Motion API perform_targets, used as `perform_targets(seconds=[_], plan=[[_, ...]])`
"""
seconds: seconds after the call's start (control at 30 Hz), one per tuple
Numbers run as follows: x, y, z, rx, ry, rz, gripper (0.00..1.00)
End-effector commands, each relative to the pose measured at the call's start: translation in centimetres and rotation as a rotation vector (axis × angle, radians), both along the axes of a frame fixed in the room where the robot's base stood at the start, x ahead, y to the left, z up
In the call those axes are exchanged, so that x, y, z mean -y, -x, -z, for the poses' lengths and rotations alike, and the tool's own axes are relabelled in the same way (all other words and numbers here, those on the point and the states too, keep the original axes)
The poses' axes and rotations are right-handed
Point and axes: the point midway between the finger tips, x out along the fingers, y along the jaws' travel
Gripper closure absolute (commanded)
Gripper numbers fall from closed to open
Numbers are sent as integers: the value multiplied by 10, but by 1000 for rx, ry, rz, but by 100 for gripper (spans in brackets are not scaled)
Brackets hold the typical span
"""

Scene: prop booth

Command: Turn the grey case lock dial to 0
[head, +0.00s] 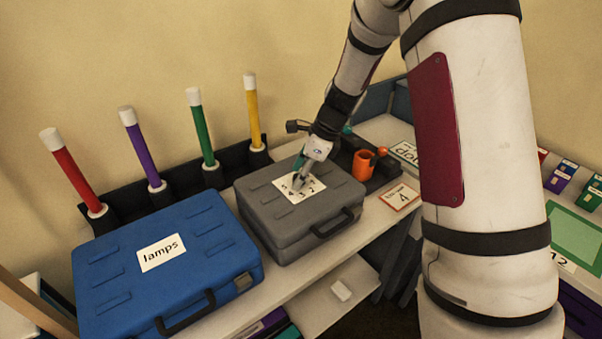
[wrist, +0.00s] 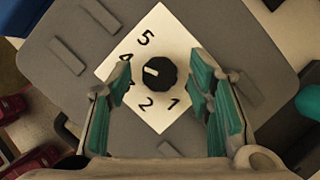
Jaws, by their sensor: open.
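The grey case (head: 259,209) lies shut on the shelf in the head view. A white card (head: 318,184) with numbers is on its lid; it also shows in the wrist view (wrist: 185,53). The black round dial (wrist: 161,75) sits in the card's middle. Its white mark points left, roughly towards the 4; the exact number is unclear. I read 5, 4, 2 and 1; a finger partly covers the left corner, and no 0 is visible. My gripper (head: 299,178) is open above the card. Its teal-padded fingers (wrist: 166,92) stand either side of the dial, apart from it.
A blue case labelled lamps (head: 205,262) stands close on the left. Several coloured sticks, such as a green one (head: 201,130), stand upright in a black rack behind. An orange cup (head: 363,164) and a card reading 4 (head: 400,197) are on the right.

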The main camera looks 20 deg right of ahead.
Motion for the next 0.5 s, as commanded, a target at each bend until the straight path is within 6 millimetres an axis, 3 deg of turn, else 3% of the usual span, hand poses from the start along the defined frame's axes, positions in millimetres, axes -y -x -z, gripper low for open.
perform_targets(seconds=[0.23, 0.43, 0.5], plan=[[0, 0, 1, 0, 0, 0, 53], [0, 0, 1, -1, 0, 0, 96], [0, 0, 1, -1, 0, 0, 100]])
